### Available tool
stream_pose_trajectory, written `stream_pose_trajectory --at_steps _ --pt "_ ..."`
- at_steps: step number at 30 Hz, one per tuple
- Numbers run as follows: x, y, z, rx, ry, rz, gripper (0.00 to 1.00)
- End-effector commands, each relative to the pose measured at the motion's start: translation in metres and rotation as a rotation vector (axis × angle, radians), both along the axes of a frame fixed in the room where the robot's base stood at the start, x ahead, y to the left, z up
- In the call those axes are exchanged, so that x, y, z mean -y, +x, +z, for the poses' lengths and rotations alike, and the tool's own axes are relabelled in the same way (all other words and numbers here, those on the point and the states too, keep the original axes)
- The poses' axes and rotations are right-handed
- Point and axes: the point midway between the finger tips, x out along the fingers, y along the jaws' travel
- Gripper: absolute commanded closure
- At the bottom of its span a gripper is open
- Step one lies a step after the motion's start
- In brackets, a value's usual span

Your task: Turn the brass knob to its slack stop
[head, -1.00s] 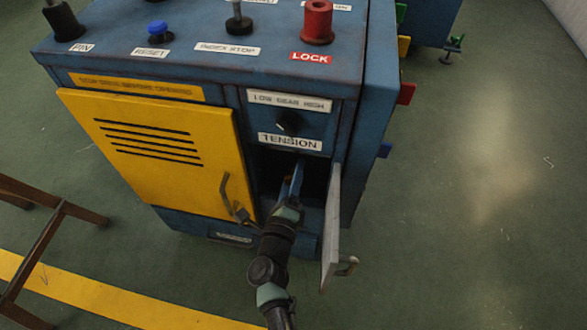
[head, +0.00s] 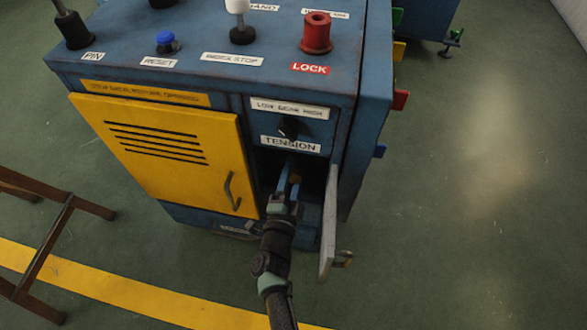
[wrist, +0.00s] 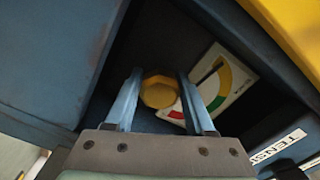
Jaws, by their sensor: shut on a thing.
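The brass knob (wrist: 159,92) is a faceted yellow knob inside the dark open compartment under the TENSION label (head: 290,145). My gripper (wrist: 160,80) has one blue finger on each side of it and is shut on it. A white dial (wrist: 222,82) with red, yellow and green bands and a dark needle sits beside the knob in the wrist view.
The compartment's grey door (head: 329,225) hangs open to the right of my arm. A closed yellow door (head: 160,155) is on the left. A black selector (head: 289,127) sits above the opening. A brown wooden frame (head: 45,245) stands at the lower left. The floor on the right is clear.

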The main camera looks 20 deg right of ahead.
Motion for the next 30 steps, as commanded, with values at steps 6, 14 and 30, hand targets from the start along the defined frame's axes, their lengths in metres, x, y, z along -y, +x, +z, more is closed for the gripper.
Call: stream_pose_trajectory --at_steps 6,14,30 --pt "-0.0001 -0.0004 0.0003 -0.081 -0.120 0.000 1.00" --pt "-0.0001 -0.0002 -0.0002 -0.135 -0.200 0.000 1.00" --pt "0.0000 -0.0003 -0.0008 -0.153 -0.225 0.001 1.00"
